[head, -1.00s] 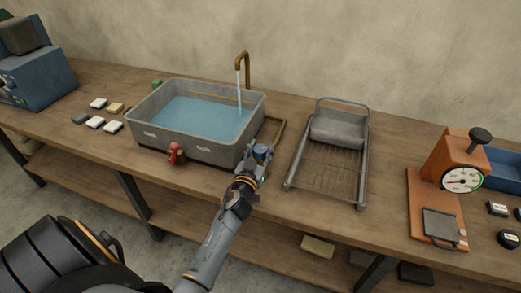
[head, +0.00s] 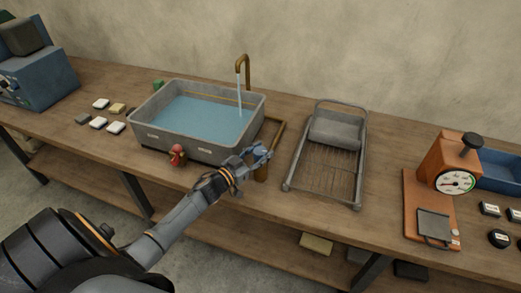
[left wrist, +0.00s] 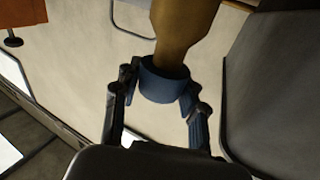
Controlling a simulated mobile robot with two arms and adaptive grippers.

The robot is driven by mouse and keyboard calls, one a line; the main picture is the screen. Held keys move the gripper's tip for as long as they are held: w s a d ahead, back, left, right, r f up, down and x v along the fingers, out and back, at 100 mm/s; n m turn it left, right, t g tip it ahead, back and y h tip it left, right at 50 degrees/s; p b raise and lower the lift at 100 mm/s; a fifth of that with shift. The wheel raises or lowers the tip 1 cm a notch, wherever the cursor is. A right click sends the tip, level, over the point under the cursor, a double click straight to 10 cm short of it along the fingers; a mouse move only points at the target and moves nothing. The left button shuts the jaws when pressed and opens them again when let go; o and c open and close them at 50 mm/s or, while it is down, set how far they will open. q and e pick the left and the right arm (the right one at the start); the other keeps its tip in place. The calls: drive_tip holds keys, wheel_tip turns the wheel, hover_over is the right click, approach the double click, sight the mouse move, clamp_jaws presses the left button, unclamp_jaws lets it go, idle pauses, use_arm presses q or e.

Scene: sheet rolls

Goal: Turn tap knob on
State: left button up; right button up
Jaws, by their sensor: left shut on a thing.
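The brass tap spout (head: 243,66) stands behind the grey basin (head: 190,144), and a stream of water (head: 239,98) falls from it into the basin. A blue knob (head: 261,152) tops a brass post (head: 261,173) at the basin's front right corner. My left gripper (head: 257,156) is shut on the blue knob, coming in from the left. In the left wrist view the blue knob (left wrist: 165,84) sits between the fingers (left wrist: 155,100), with the brass post (left wrist: 182,30) beyond it. A red knob (head: 177,153) is at the basin's front. My right gripper is out of view.
A wire rack with a grey roller (head: 335,130) stands right of the knob. An orange scale (head: 440,165) is farther right. Several small blocks (head: 100,104) lie left of the basin. The wooden bench's front strip is mostly clear.

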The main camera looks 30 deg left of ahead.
sight(260, 151)
use_arm(q)
drive_tip(key=shift+m+g+h+b, duration=0.3)
drive_tip(key=shift+m+h, duration=0.6)
drive_tip(key=shift+h, duration=0.6)
drive_tip(key=o, duration=1.2)
wheel_tip(260, 151, up, 10)
